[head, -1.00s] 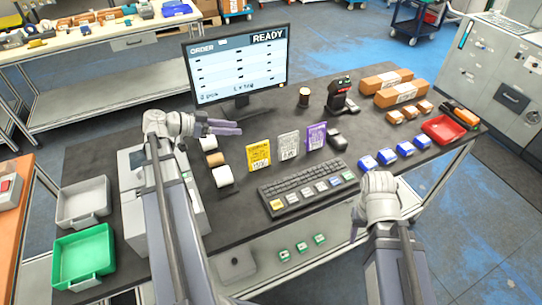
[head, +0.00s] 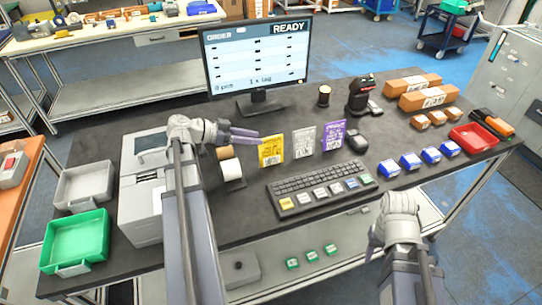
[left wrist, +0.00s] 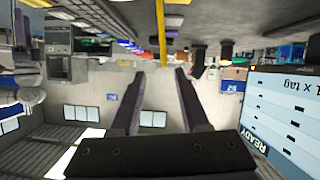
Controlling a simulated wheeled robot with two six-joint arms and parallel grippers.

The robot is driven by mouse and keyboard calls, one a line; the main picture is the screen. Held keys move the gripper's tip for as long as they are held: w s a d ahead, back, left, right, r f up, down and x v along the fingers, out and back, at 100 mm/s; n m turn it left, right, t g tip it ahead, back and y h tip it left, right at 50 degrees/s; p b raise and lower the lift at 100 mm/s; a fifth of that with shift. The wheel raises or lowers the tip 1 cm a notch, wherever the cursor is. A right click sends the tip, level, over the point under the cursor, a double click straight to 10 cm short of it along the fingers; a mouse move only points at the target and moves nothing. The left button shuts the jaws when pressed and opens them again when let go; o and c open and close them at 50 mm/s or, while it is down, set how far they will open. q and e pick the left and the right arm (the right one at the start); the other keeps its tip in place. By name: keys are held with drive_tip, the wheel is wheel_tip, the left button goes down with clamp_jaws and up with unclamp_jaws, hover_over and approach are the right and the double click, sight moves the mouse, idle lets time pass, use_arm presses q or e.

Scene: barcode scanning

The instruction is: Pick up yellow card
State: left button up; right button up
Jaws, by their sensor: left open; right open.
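The yellow card (head: 271,152) stands upright on the dark table, left of a white card (head: 303,143) and a purple card (head: 333,136). My left gripper (head: 259,137) is open and empty, its fingers pointing right toward the yellow card's upper left edge. I cannot tell whether they touch it. In the left wrist view, which looks upside down, the left fingers (left wrist: 157,76) are apart, and a thin yellow strip (left wrist: 162,32) shows beyond them, perhaps the card edge-on. My right gripper (head: 375,252) is open, low at the table's front right edge.
A keyboard (head: 320,187) lies in front of the cards. A monitor (head: 257,62) stands behind them. Label rolls (head: 230,169) and a printer (head: 143,190) are to the left. A black scanner (head: 360,95) and blue boxes (head: 411,160) are to the right.

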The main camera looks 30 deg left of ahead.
sight(273, 139)
use_arm(q)
drive_tip(key=b+x, duration=0.1)
drive_tip(key=x, duration=0.1)
drive_tip(key=shift+w+d+f, duration=0.1)
drive_tip(key=shift+w+d, duration=0.1)
drive_tip(key=shift+w, duration=0.1)
drive_tip(key=b+x, duration=0.1)
drive_tip(key=x, duration=0.1)
drive_tip(key=b+x, duration=0.1)
drive_tip(key=x, duration=0.1)
drive_tip(key=shift+w+a+f, duration=0.15)
drive_tip(key=shift+w+f, duration=0.1)
drive_tip(key=shift+w+d, duration=0.3)
drive_tip(key=shift+c, duration=0.2)
clamp_jaws()
idle(0.7)
